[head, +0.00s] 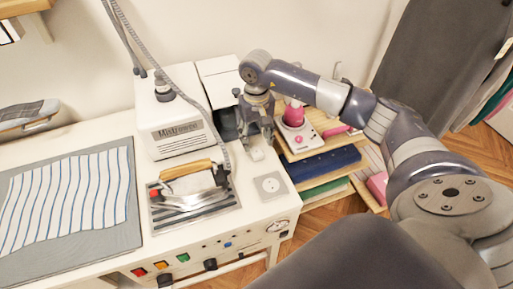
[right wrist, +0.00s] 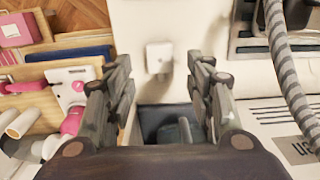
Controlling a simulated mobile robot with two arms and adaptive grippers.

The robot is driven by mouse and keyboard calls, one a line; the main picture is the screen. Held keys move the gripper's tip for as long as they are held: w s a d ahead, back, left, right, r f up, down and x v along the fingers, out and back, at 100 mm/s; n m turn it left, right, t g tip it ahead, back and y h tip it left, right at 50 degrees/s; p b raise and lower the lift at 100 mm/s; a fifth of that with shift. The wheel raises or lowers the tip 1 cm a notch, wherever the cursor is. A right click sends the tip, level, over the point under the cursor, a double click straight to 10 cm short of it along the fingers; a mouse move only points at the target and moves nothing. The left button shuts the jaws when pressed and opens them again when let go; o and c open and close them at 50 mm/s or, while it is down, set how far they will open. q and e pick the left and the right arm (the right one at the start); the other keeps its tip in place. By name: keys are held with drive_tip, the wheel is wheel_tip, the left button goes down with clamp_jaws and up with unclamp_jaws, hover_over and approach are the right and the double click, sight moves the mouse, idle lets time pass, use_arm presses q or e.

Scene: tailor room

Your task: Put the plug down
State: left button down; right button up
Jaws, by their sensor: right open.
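The small white plug (head: 257,154) appears to sit on the white worktop just below my right gripper (head: 255,138) in the head view. In the right wrist view the plug (right wrist: 159,57) shows beyond and between the two fingers of my right gripper (right wrist: 160,72). These fingers are open, with a gap on both sides of the plug. My left gripper is not in view.
An iron (head: 187,190) rests on a striped stand left of the plug. A white steam unit (head: 178,125) with a grey hose stands behind it. Shelves (head: 318,160) with a pink-and-white device are at the right. A dark recess (right wrist: 162,118) lies under the fingers.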

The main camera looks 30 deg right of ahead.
sight(256, 151)
wheel_tip(256, 151, up, 8)
drive_tip(key=b, duration=0.1)
drive_tip(key=shift+f+b, duration=0.15)
drive_tip(key=shift+b, duration=0.2)
drive_tip(key=shift+f, duration=0.1)
